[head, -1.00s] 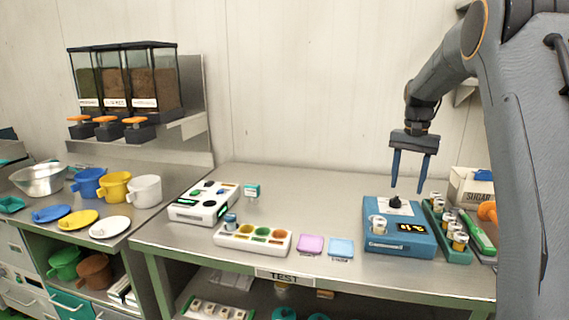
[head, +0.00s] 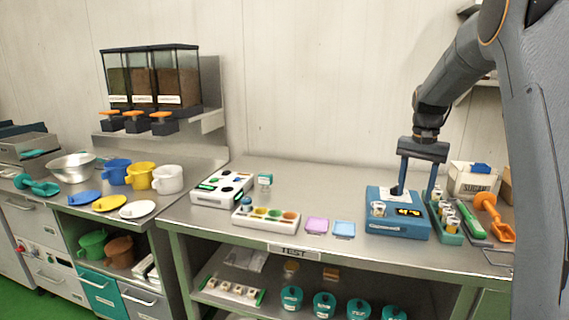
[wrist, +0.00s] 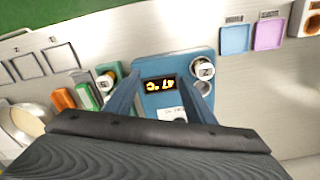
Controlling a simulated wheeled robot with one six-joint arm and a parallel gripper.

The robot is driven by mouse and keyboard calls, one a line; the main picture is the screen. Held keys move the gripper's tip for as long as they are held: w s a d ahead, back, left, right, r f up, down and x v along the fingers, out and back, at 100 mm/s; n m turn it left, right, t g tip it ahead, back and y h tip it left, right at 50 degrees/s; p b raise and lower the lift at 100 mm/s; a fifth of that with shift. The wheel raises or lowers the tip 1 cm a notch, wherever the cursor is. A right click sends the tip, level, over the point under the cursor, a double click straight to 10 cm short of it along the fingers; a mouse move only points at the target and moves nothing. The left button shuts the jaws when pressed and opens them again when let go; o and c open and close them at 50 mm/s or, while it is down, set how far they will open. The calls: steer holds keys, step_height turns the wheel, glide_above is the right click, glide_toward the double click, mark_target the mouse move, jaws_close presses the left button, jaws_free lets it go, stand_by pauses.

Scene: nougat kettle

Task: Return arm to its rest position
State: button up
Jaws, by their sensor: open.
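My gripper (head: 415,194) hangs pointing down from my bent arm at the right of the head view. Its two dark blue fingers are apart with nothing visible between them. It is over the blue device (head: 385,226), which has a black knob and a lit orange display. In the head view the fingers overlap the device's back edge and partly hide the knob. In the wrist view my gripper (wrist: 160,105) has its fingers on either side of the device's display (wrist: 159,85). Whether the fingers touch the device cannot be told.
A green rack (head: 447,236) of small jars and an orange scoop (head: 494,216) lie right of the device. A sugar box (head: 470,184) stands behind them. Pink (head: 317,225) and blue (head: 343,229) squares lie left. The bench's back middle is clear.

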steer(key=s+a+f+n, duration=0.2)
steer(key=s+a+f, duration=0.2)
steer(key=s, duration=0.6)
steer(key=s+a+f+n, duration=0.2)
steer(key=s+a+f, duration=0.2)
steer(key=s+a, duration=0.4)
steer(key=s+a+f+n, duration=0.3)
steer(key=s+a, duration=0.3)
steer(key=s, duration=0.6)
steer(key=shift+s+f+t, duration=0.3)
steer(key=shift+s+f, duration=0.1)
